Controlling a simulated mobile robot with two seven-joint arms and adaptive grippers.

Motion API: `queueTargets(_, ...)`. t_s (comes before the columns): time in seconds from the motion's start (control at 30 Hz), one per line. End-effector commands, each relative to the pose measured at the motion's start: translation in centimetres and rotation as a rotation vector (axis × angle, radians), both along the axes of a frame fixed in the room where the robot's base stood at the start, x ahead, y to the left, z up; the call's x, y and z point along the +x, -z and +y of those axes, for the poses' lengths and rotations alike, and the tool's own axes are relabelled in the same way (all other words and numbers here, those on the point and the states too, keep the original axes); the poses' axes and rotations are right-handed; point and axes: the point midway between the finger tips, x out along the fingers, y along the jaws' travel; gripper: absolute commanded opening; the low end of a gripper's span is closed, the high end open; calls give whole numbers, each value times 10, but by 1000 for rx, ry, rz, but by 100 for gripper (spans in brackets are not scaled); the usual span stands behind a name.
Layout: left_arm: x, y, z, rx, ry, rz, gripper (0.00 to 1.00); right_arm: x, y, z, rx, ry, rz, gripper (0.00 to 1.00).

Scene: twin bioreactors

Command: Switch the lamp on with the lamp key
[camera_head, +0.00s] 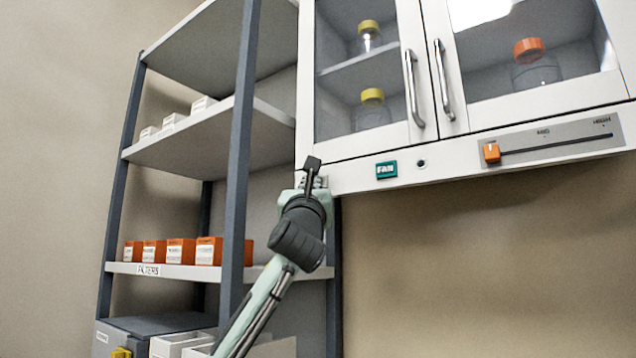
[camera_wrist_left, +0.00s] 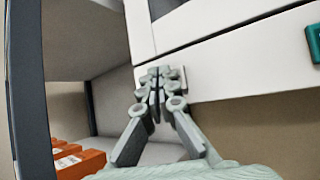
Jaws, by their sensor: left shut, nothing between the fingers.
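My left gripper (camera_head: 312,178) is raised at the left end of the white panel under the wall cabinet. Its fingers are shut with nothing between them. In the left wrist view the closed fingertips (camera_wrist_left: 156,76) are in front of the panel's left end. A small pale plate edge (camera_wrist_left: 184,78) shows just right of the fingertips. The lamp key cannot be made out; the gripper covers that part of the panel. Whether the fingertips touch the panel cannot be told. My right gripper is not in view.
Right of the gripper, the panel carries a teal FAN label (camera_head: 386,170), a small dark round spot (camera_head: 421,163) and an orange slider knob (camera_head: 491,152). Cabinet door handles (camera_head: 413,88) stick out above. A shelf rack post (camera_head: 238,160) stands left; orange boxes (camera_head: 181,252) are on its shelf.

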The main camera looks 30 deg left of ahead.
Motion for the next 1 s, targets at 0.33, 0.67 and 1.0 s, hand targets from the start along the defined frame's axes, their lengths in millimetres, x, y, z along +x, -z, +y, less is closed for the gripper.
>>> queueTargets(0.33,1,0,0,1,1,0,0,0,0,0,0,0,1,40)
queueTargets(0.67,-13,0,1,1,1,0,0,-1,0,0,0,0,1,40)
queueTargets(1.0,-16,0,1,0,0,-1,0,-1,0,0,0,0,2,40)
